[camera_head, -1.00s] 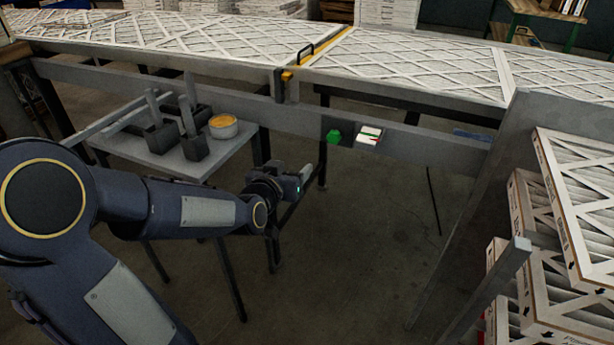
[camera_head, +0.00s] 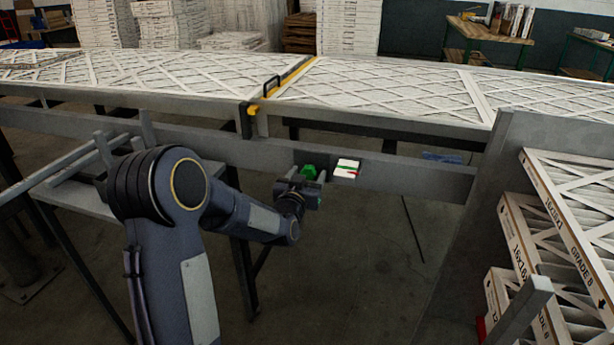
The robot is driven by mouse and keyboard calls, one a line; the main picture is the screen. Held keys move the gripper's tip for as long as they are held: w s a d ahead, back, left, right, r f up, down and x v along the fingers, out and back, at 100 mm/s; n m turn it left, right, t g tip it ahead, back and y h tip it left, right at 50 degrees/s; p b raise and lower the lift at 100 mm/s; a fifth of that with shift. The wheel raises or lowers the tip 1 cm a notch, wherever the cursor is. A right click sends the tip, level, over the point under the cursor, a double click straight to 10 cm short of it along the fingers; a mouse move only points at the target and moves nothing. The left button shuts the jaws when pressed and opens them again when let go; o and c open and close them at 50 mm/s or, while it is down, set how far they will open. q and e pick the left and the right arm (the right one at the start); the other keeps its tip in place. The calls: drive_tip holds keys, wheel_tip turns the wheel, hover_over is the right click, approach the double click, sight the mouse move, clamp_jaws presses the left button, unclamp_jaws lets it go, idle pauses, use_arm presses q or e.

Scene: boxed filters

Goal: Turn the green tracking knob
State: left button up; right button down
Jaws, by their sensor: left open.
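The green tracking knob (camera_head: 308,171) sits on a dark plate on the grey side rail of the conveyor (camera_head: 225,151). A white label (camera_head: 346,168) with green and red marks is just right of it. My left gripper (camera_head: 308,180) is open at the knob, with its fingers pointing toward the rail. One finger shows at each side of the knob's lower part. The gripper body hides part of the knob and plate, and I cannot tell whether the fingers touch it. My right gripper is not in view.
Filters (camera_head: 390,85) in white frames lie along the conveyor, with a yellow bar (camera_head: 290,76) across it. Boxed filters (camera_head: 570,230) are stacked at the right behind a grey post (camera_head: 527,305). A small grey table (camera_head: 75,190) stands at left, partly behind my arm. Floor below the rail is open.

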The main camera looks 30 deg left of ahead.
use_arm(q)
drive_tip(key=c, duration=1)
drive_tip(key=shift+f+n+b, duration=0.15)
drive_tip(key=shift+n+b, duration=0.15)
drive_tip(key=shift+b, duration=0.45)
drive_tip(key=shift+o, duration=0.2)
drive_tip(key=n+b, duration=0.8)
drive_tip(key=b, duration=0.3)
drive_tip(key=shift+f, duration=0.1)
drive_tip(key=shift+r+n+b, duration=0.2)
drive_tip(key=shift+n+b, duration=1.05)
drive_tip(key=shift+n, duration=0.05)
drive_tip(key=shift+c, duration=0.2)
drive_tip(key=o, duration=1)
